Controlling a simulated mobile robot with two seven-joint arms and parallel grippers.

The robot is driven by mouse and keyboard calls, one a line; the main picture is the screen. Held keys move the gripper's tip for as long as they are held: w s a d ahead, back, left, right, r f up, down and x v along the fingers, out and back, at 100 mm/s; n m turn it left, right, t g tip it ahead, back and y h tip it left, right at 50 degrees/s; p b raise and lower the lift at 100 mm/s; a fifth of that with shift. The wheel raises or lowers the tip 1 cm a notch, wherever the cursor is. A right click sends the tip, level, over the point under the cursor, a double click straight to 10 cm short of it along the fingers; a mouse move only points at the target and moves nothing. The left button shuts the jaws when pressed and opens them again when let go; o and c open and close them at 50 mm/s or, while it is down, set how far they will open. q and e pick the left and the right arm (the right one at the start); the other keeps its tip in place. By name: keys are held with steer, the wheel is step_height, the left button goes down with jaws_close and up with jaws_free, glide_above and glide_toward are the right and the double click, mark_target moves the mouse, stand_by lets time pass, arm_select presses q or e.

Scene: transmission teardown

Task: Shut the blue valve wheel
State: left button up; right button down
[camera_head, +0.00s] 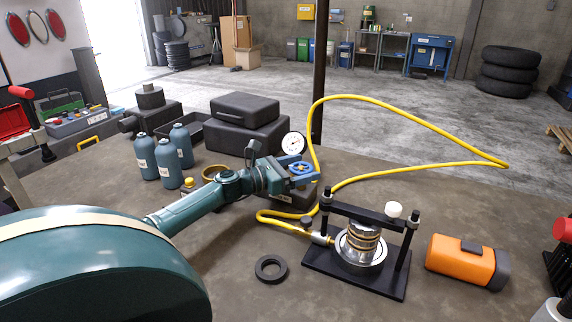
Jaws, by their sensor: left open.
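The blue valve wheel (301,168) sits on a dark pump body (297,201), just below a round white gauge (293,143). My left gripper (293,173) reaches in from the left and is open at the wheel, with its fingers close to the wheel's left side. I cannot tell whether the fingers touch the rim. The gripper hides part of the wheel and the pump body. My right gripper is not in view.
A yellow hose (405,115) loops from the pump to a black press frame (357,272). An orange tool (462,262) lies at right, and a black ring (271,268) lies in front. Blue-grey bottles (167,163) and black cases (233,140) stand behind my arm.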

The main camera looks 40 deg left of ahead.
arm_select(q)
steer(key=b+v, duration=0.1)
steer(key=v, duration=1.2)
steer(key=shift+c, duration=0.3)
